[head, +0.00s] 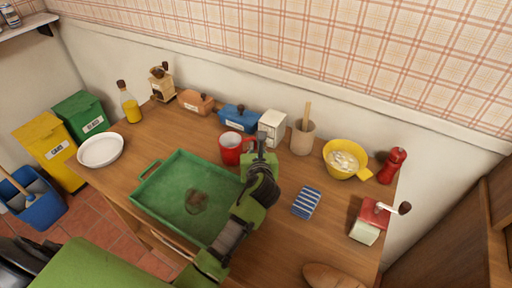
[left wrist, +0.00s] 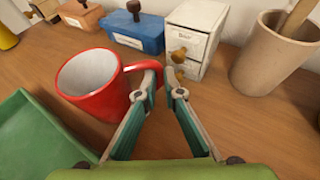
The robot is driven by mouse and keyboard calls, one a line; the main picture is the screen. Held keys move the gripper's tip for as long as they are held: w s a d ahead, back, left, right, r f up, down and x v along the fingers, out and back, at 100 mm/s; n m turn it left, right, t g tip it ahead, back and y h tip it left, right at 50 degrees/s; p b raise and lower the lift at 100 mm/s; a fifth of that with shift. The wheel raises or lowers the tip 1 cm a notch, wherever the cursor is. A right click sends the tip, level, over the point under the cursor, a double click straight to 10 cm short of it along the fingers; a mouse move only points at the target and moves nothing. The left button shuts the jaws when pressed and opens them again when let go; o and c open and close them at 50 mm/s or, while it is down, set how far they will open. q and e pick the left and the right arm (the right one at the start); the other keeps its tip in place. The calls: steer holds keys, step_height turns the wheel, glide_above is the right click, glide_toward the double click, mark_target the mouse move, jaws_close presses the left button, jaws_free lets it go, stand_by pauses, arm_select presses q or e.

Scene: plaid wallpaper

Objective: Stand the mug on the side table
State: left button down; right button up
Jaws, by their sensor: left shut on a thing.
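The red mug (head: 231,149) with a pale inside is upright at the middle of the wooden table (head: 285,241), behind the green tray. My left gripper (head: 257,150) reaches it from the front right. In the left wrist view the mug (left wrist: 96,88) is left of the fingers, and my left gripper (left wrist: 165,80) is shut on its handle (left wrist: 143,67). I cannot tell whether the mug's base touches the wood. No separate side table is clearly visible. My right gripper is not in view.
The green tray (head: 164,205) lies in front of the mug. The white drawer box (head: 272,127), blue box (head: 238,117) and beige utensil pot (head: 303,138) stand close behind. A striped cloth (head: 306,202) and yellow bowl (head: 345,160) are to the right. Bare wood lies between tray and cloth.

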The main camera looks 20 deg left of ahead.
arm_select(q)
steer(key=c, duration=2.2)
jaws_free()
steer(key=shift+o, duration=0.2)
steer(key=shift+r, duration=0.1)
steer(key=v, duration=1.2)
steer(key=shift+p, duration=0.35)
